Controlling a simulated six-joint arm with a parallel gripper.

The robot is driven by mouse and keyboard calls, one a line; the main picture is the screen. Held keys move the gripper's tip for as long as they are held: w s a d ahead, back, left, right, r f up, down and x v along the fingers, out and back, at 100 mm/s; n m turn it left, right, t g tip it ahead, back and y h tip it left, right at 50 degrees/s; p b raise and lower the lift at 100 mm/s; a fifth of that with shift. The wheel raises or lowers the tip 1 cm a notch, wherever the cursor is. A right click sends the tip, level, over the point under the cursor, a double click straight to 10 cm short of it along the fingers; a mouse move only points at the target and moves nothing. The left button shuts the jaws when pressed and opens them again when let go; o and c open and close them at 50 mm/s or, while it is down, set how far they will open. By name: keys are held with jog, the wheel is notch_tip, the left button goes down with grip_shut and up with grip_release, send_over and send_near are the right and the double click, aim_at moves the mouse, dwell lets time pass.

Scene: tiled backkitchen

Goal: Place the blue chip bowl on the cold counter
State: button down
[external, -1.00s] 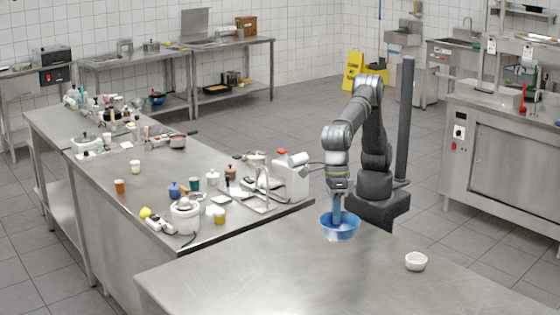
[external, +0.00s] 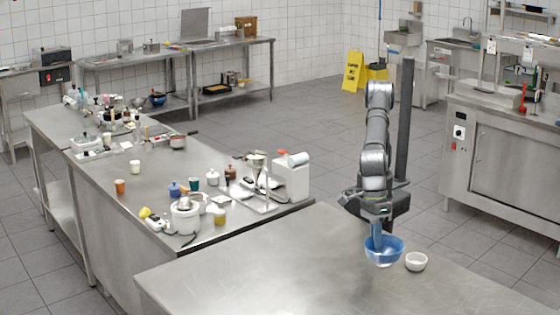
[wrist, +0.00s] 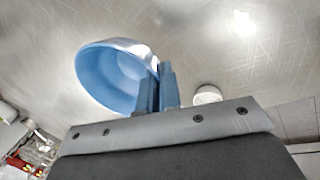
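The blue chip bowl (external: 385,253) is at my gripper (external: 375,240), over the near steel counter (external: 270,270). I cannot tell which surface is the cold counter. In the wrist view the bowl (wrist: 105,75) hangs to the left of my blue fingers (wrist: 158,88), with its rim between them. My gripper is shut on that rim. The bowl looks slightly tilted; whether its base touches the counter I cannot tell.
A small white bowl (external: 416,262) stands on the same counter, close to the right of the blue bowl. The counter's left and front parts are clear. A long steel counter (external: 105,180) at left holds jars, cups and appliances.

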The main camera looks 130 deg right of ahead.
jog(key=s+a+f, duration=0.1)
jog(key=a+f, duration=0.1)
jog(key=a, duration=0.1)
jog(key=a+f, duration=0.2)
jog(key=a, duration=0.2)
jog(key=s+a+f, duration=0.1)
jog(key=a+f, duration=0.1)
jog(key=a, duration=0.1)
jog(key=shift+s+a+f, duration=0.15)
jog(key=shift+s+f, duration=0.05)
jog(key=shift+s, duration=0.1)
jog(key=shift+f, duration=2)
jog(key=c, duration=1.6)
grip_release()
jog(key=shift+f, duration=0.15)
jog(key=v, duration=1.2)
